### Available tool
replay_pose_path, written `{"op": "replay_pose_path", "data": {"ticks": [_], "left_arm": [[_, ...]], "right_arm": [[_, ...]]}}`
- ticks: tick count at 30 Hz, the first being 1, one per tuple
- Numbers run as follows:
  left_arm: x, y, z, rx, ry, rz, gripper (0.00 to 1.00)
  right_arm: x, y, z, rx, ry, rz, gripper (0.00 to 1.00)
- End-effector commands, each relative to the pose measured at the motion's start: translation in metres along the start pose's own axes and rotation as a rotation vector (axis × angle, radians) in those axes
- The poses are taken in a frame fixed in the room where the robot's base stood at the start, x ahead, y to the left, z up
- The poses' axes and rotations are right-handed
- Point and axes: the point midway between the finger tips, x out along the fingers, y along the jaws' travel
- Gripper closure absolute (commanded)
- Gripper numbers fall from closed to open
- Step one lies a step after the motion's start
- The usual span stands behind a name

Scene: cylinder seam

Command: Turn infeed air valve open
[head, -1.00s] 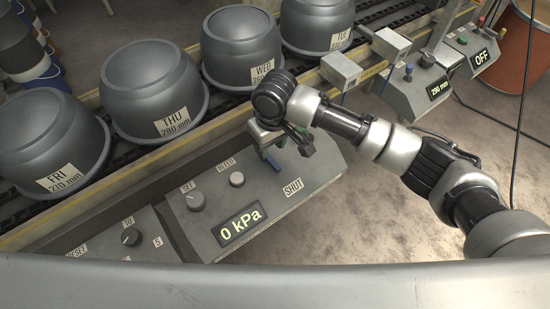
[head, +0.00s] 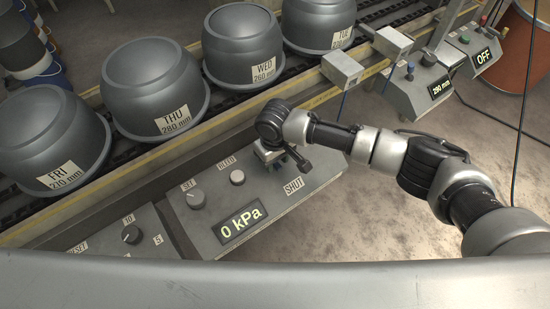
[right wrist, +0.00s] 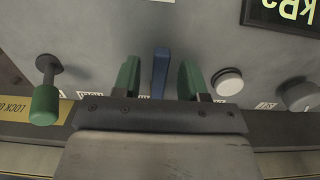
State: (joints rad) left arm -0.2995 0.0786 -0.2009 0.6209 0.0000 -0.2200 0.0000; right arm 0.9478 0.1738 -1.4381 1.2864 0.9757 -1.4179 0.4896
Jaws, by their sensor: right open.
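A blue lever handle (right wrist: 161,72) stands on the grey control panel (head: 290,203) and shows in the right wrist view. My right gripper (right wrist: 158,80) is open, with one green fingertip on each side of the blue handle. A gap shows on both sides of the handle. In the head view my right gripper (head: 270,157) is low over the panel's upper part and largely hides the handle. The panel's display (head: 240,226) reads 0 kPa, and a SHUT label (head: 294,185) is beside it. My left gripper is not in view.
A white button (right wrist: 227,82) and a grey knob (right wrist: 300,96) stand to one side of the handle. A green-handled lever (right wrist: 46,100) stands on the other. Several grey drums sit on the conveyor behind the panel.

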Motion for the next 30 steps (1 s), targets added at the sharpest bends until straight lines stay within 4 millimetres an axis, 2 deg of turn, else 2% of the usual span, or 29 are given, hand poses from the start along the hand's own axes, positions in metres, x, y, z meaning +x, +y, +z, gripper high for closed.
{"op": "replay_pose_path", "data": {"ticks": [8,16,25,30], "left_arm": [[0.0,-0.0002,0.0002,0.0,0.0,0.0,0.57],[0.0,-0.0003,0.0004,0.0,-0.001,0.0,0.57],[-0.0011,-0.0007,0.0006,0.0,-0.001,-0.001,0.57],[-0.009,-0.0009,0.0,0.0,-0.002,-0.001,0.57]], "right_arm": [[0.0014,-0.0003,0.0,0.0,0.001,-0.001,0.57],[0.0013,-0.0002,0.0,0.0,0.0,-0.001,0.99],[0.0008,0.0,0.0003,0.003,0.0,-0.001,1.0],[-0.0008,0.0011,0.0031,0.028,-0.001,-0.003,1.0]]}}
